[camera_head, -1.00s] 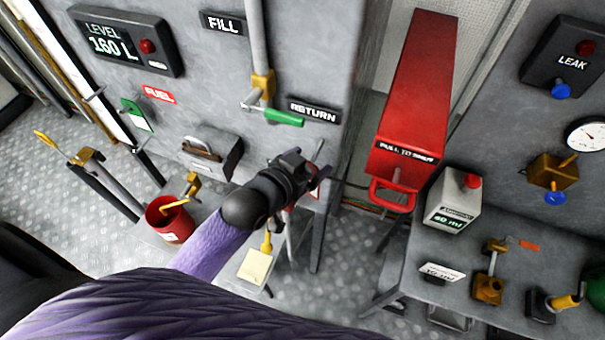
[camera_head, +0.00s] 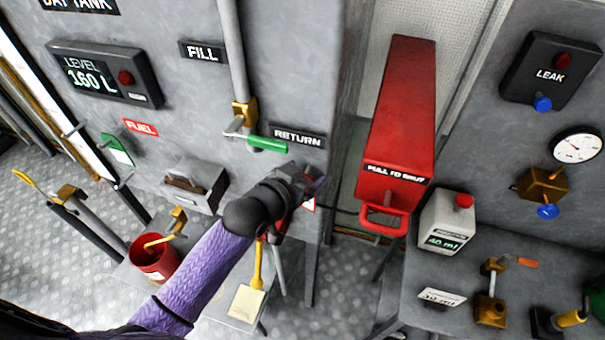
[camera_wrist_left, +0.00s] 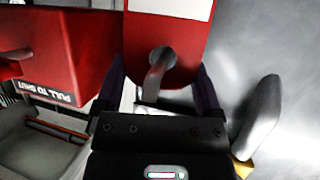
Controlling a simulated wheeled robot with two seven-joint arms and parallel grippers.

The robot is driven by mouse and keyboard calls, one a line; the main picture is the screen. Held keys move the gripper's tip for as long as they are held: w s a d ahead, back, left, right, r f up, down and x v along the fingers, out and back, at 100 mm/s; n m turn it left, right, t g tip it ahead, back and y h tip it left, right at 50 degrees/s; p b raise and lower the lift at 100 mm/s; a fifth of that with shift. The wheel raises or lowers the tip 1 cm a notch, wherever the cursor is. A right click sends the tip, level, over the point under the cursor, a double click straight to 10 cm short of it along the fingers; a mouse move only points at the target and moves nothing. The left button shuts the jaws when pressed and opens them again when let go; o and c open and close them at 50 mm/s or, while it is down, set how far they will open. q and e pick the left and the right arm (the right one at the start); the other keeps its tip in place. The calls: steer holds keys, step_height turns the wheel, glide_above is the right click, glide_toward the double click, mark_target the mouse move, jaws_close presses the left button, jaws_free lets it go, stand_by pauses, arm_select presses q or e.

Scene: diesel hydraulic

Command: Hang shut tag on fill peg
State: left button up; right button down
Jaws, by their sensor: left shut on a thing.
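My left gripper (camera_head: 311,183) is in front of the grey panel, below the RETURN label (camera_head: 298,137). In the left wrist view its two fingers (camera_wrist_left: 160,92) are closed on the sides of a red tag (camera_wrist_left: 185,45) with a white face and a rounded end. A grey bent peg (camera_wrist_left: 158,72) shows at that end; I cannot tell whether it passes through the tag. In the head view only a red and white scrap of the tag (camera_head: 308,205) shows beside the gripper. The FILL label (camera_head: 203,52) is up and left, beside a pipe with a brass valve (camera_head: 244,113) and green handle (camera_head: 267,144). My right gripper is out of view.
A red PULL TO SHUT box (camera_head: 400,120) stands to the right, its handle (camera_head: 385,218) low. A green tag (camera_head: 117,149) hangs near the FUEL label (camera_head: 141,127). A bench with a white bottle (camera_head: 445,222) is at the right.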

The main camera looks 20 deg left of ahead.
arm_select(q)
steer(key=o, duration=0.8)
steer(key=v, duration=1)
steer(key=s+f+n+g+y, duration=0.1)
steer(key=s+f+g+y, duration=0.2)
steer(key=s, duration=0.4)
steer(key=s+f+g+y, duration=0.1)
steer(key=s+f+g, duration=0.3)
steer(key=s+g, duration=0.2)
step_height(320, 180, down, 32)
steer(key=s+g+b, duration=0.2)
steer(key=s+b, duration=0.1)
steer(key=b, duration=1.1)
steer(key=shift+g, duration=0.7)
steer(key=s+a+f+b, duration=0.1)
steer(key=s+f+b, duration=0.3)
steer(key=f, duration=0.4)
steer(key=s+a+f+b, duration=0.1)
steer(key=s+f+b, duration=0.3)
steer(key=f, duration=0.4)
steer(key=s+a+f+b, duration=0.2)
steer(key=s+f+b, duration=0.3)
steer(key=f, duration=0.3)
steer(key=shift+s+f, duration=0.25)
steer(key=shift+s, duration=0.4)
